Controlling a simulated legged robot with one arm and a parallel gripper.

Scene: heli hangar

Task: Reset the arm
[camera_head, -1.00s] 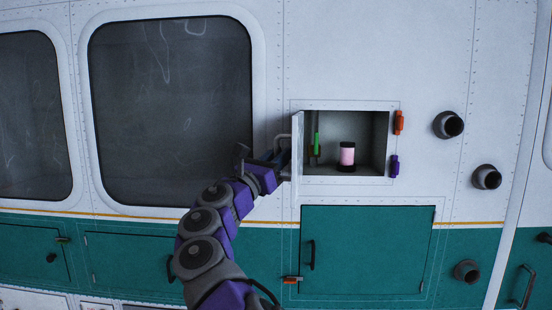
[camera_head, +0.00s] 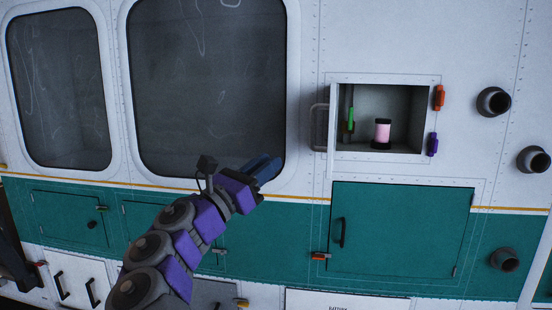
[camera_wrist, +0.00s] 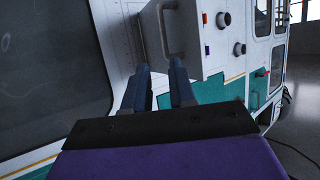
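My gripper (camera_head: 268,168) is in front of the lower right part of the big dark window in the head view, left of the open compartment. In the wrist view its two fingers (camera_wrist: 160,82) stand apart with a gap between them and nothing held. The small white door (camera_head: 331,118) of the compartment stands open, hinged at its left side, with a grey handle (camera_head: 318,127). The handle also shows in the wrist view (camera_wrist: 172,35), beyond the fingertips and apart from them. A pink canister with black ends (camera_head: 382,134) stands upright inside the compartment (camera_head: 405,105).
An orange latch (camera_head: 439,97) and a purple latch (camera_head: 432,144) sit on the compartment's right edge. Dark round pipes (camera_head: 494,102) stick out further right. A closed teal door (camera_head: 400,230) lies below. Free space lies in front of the helicopter wall.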

